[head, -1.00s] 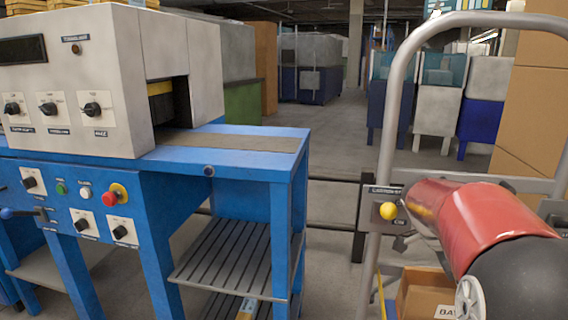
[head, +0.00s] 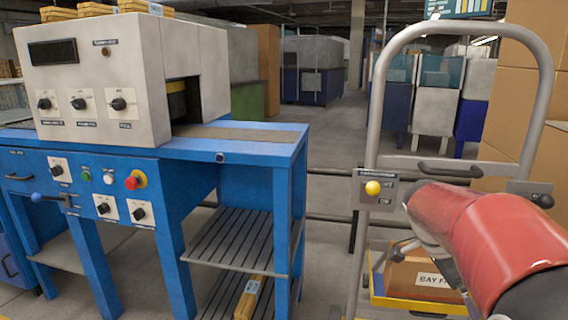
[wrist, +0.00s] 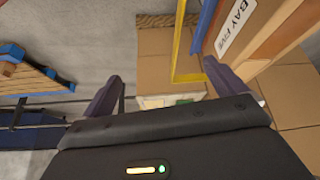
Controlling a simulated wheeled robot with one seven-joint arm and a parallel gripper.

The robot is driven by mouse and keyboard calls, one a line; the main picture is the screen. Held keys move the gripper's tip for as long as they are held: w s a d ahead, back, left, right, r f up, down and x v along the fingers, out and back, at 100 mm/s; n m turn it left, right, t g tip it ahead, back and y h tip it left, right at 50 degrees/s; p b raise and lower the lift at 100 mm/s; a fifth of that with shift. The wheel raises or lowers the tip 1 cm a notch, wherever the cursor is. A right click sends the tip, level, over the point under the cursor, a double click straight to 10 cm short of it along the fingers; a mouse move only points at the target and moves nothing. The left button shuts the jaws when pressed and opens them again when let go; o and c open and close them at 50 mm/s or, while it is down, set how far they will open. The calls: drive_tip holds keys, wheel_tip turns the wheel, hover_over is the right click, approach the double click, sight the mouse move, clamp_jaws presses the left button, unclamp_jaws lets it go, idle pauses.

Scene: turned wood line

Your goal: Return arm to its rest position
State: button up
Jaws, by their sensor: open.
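My gripper (wrist: 165,82) shows in the wrist view with its two dark fingers spread wide and nothing between them. It points down over the grey floor and cardboard, beside a yellow edge. In the head view my red and black arm reaches in from the right, and the gripper itself cannot be made out there.
A blue machine (head: 259,150) with a grey control housing stands at left, slatted shelves below. A grey tubular frame (head: 375,120) with a yellow knob (head: 373,188) stands close to my arm. A labelled carton (head: 410,275) sits in a yellow-edged tray (head: 415,303). Stacked cartons (head: 508,85) rise at right.

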drive_tip(key=s+a+f+n+t+y, duration=0.1)
drive_tip(key=s+a+n+t+y, duration=0.2)
drive_tip(key=s+a+n, duration=0.4)
drive_tip(key=s+a+n+t+y, duration=0.2)
drive_tip(key=s+a+n, duration=0.5)
drive_tip(key=a+n, duration=0.4)
drive_tip(key=shift+s+a+f+n+t+y, duration=0.2)
drive_tip(key=shift+a+f+n+t+y, duration=0.15)
drive_tip(key=shift+a+t, duration=0.35)
